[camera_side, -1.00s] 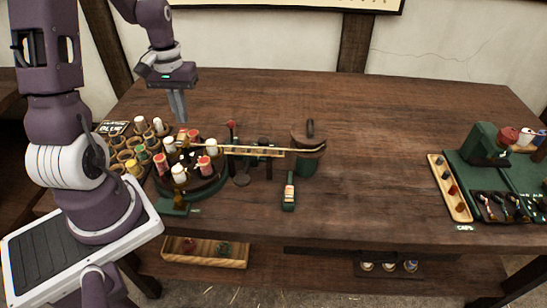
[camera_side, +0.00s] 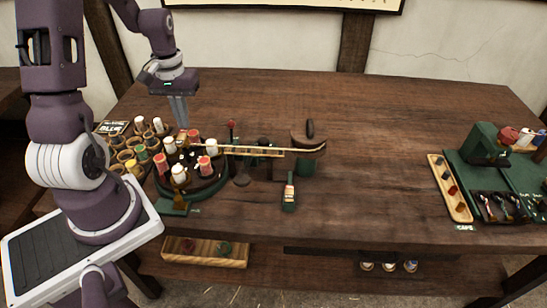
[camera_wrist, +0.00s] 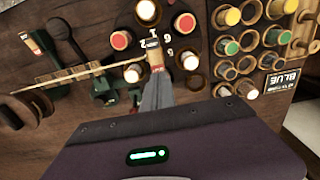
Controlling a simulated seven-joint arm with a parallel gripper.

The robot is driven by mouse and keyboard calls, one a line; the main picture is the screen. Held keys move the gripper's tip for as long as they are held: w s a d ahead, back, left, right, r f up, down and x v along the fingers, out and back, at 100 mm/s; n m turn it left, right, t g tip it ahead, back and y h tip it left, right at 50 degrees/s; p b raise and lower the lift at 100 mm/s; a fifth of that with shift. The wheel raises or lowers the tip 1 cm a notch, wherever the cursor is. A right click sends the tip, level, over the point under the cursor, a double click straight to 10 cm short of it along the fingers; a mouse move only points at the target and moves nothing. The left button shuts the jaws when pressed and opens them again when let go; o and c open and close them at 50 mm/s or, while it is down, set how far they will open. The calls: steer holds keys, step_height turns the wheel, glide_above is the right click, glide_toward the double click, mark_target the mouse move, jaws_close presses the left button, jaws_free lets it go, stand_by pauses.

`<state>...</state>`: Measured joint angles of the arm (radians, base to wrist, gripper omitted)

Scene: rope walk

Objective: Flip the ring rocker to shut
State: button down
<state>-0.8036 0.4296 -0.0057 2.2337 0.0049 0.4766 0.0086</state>
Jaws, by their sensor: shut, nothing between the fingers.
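My gripper (camera_side: 180,124) is shut and empty, pointing down over the back of the round green ring stand (camera_side: 205,190). In the wrist view its fingertips (camera_wrist: 157,74) are close to a small brass piece (camera_wrist: 155,55) beside the numbered marks; I cannot tell whether they touch. A small green unit with a pale, red-marked top (camera_side: 289,192) stands further right. I cannot tell which of these is the ring rocker, or its position.
Several spools stand around the ring, close to my fingers. A rack of spools (camera_side: 117,143) is at the left. Pale bars (camera_side: 255,151) run right to a brown drum (camera_side: 304,139). A cap tray (camera_side: 449,189) is far right. The table's back is clear.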

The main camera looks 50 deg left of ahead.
steer(key=shift+f, duration=0.35)
steer(key=shift+r, duration=4.05)
steer(key=s+d+r+m+t+y, duration=0.1)
steer(key=d+r+m, duration=0.1)
steer(key=d+r, duration=0.35)
steer(key=d+r+m+t, duration=0.2)
steer(key=d+r+m, duration=0.1)
steer(key=d, duration=0.5)
steer(key=s+d+r+m+t+h, duration=0.1)
steer(key=s+d+m, duration=0.3)
steer(key=s+d, duration=0.4)
steer(key=shift+s+d+r+t, duration=0.35)
steer(key=shift+d+r+t, duration=0.4)
steer(key=shift+t, duration=0.05)
